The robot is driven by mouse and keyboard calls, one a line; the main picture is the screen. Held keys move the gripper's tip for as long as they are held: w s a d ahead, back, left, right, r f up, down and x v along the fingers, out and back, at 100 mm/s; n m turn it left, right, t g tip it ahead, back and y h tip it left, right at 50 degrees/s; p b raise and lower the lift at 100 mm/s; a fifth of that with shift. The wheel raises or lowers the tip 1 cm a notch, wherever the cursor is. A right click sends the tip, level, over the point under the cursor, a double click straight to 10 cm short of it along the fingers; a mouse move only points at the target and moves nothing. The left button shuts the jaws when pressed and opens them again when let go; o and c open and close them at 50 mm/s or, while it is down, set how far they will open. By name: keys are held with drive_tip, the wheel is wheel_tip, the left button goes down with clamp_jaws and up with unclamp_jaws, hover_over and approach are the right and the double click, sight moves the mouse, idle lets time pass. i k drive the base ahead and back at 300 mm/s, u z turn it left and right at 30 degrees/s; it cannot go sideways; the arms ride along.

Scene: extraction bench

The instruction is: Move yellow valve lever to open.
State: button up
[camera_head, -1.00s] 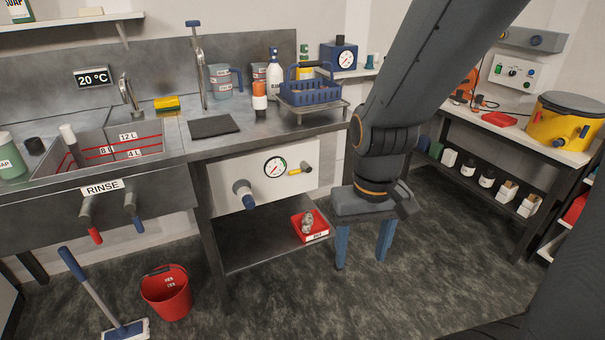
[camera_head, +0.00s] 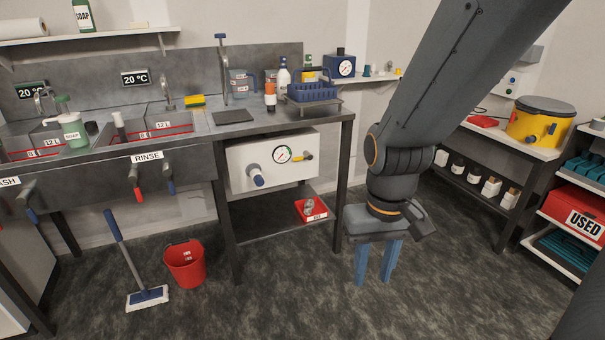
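The small yellow valve lever (camera_head: 302,157) sits on the right part of the white panel (camera_head: 240,168) under the bench, beside a round gauge (camera_head: 282,154). It appears to lie roughly sideways, with a dark end at its right; it is small, so its exact setting is hard to tell. My gripper (camera_head: 375,275) points down, to the right of the panel and lower than the lever. Its two blue fingers are apart with nothing visible between them. It is not touching the lever.
A red tray (camera_head: 311,209) lies on the shelf below. The bench leg (camera_head: 342,165) stands between panel and gripper. A red bucket (camera_head: 185,264) and a mop (camera_head: 146,296) stand on the floor.

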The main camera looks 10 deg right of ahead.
sight(308, 155)
drive_tip(key=u, duration=0.25)
drive_tip(key=k, duration=0.2)
drive_tip(key=z, duration=1.15)
drive_tip(key=i, duration=1.3)
drive_tip(key=u, duration=0.9)
drive_tip(key=i, duration=0.5)
drive_tip(key=u, duration=0.5)
